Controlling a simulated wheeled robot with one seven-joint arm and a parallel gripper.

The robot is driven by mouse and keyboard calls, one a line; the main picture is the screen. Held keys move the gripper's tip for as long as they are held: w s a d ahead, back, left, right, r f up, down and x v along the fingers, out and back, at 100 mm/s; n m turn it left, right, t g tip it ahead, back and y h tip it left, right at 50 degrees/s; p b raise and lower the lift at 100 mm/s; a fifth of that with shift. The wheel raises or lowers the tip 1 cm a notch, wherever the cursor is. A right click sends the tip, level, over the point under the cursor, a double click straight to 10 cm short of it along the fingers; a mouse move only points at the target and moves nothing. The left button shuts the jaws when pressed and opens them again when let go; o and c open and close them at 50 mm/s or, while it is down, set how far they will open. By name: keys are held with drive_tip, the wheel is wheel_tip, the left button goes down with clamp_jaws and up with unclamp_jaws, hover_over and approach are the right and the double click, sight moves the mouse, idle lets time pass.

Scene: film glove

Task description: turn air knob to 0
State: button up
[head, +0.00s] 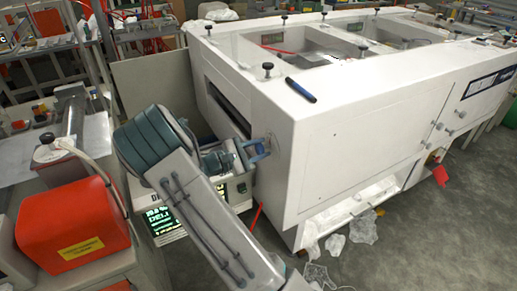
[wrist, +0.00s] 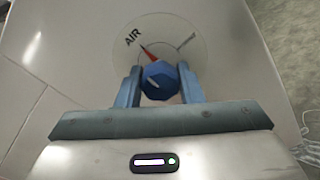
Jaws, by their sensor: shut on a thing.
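The air knob (wrist: 160,80) is a blue faceted knob on a round pale dial (wrist: 185,35) marked "AIR", seen in the wrist view. A red pointer (wrist: 148,52) reaches from the knob toward the upper left, near the lettering. A thin grey mark lies on the dial to the upper right. My gripper (wrist: 160,88) has its two blue fingers on either side of the knob, shut on it. In the head view my gripper (head: 262,148) is at the near end face of the white machine (head: 340,130); the knob is hidden there behind the fingers.
Display boxes with green digits (head: 165,222) stand below my arm. An orange-red box (head: 72,222) is at the left. Clear plastic bags (head: 362,228) lie on the floor at the right.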

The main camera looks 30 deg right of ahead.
drive_tip(key=o, duration=1)
drive_tip(key=shift+c, duration=0.2)
drive_tip(key=a+b, duration=0.2)
drive_tip(key=a, duration=1.2)
drive_tip(key=shift+s+b, duration=0.25)
drive_tip(key=shift+b, duration=0.05)
drive_tip(key=s+d+m+g+y, duration=0.3)
drive_tip(key=s+d+y, duration=0.15)
drive_tip(key=s, duration=0.25)
drive_tip(key=s+a+r+m+t+y, duration=0.2)
drive_tip(key=s+y, duration=0.4)
drive_tip(key=s, duration=0.3)
drive_tip(key=s+a+r+m+t+y, duration=0.3)
drive_tip(key=s+a+r+m+y, duration=0.1)
drive_tip(key=s+y, duration=0.3)
drive_tip(key=shift+s+a+m, duration=0.45)
drive_tip(key=shift+s+m, duration=0.45)
drive_tip(key=shift+s, duration=0.25)
